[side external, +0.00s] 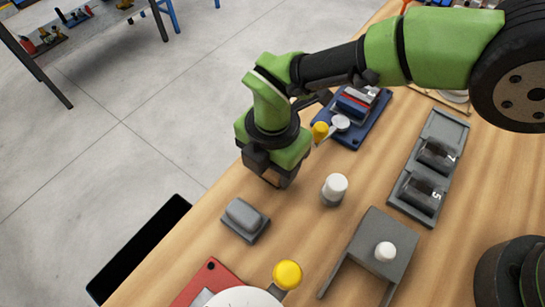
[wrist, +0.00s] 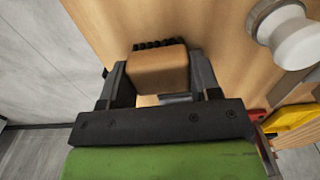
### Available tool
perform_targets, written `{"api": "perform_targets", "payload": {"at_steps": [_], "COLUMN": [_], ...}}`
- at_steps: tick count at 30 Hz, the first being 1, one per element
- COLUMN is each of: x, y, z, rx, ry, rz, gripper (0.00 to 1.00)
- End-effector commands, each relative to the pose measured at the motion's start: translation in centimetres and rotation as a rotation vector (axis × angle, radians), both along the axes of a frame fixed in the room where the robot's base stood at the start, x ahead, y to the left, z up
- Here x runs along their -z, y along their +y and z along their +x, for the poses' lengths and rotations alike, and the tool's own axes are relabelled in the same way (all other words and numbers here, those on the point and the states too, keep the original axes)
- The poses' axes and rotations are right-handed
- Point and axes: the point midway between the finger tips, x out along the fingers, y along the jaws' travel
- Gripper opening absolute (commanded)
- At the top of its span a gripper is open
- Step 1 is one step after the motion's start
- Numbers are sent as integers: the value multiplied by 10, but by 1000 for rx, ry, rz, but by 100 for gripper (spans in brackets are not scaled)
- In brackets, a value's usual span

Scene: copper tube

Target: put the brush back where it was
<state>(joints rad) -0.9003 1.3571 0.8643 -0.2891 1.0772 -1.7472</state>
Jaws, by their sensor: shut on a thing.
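The brush, a tan wooden block (wrist: 158,72) with a row of black bristles along its far edge, sits between the two dark fingers of my gripper (wrist: 157,78) in the wrist view. My gripper is shut on it. In the side view my gripper (side external: 273,182) points down over the wooden table near its left edge. The brush is hidden or too dark to make out there, and I cannot tell whether it touches the table.
A grey block on a grey base (side external: 245,220) lies just in front of my gripper. A white-topped knob (side external: 334,189) stands to its right. A grey stand (side external: 375,250), a yellow knob (side external: 287,274), a red plate (side external: 208,284), a blue tray (side external: 352,118) and a grey rack (side external: 430,168) surround it.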

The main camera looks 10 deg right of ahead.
Motion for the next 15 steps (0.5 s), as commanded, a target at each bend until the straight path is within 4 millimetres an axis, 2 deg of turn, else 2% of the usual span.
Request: {"api": "perform_targets", "payload": {"at_steps": [1, 3, 4, 11, 15], "x": [1, 0, 0, 0, -7], "y": [0, 0, 0, 0, 0], "z": [0, 0, 0, 0, 0], "rx": [0, 0, 0, 0, 0], "ry": [0, -1, 0, 0, -1], "rz": [0, 1, 0, 0, 1], "gripper": [62, 78, 83, 83, 83]}}
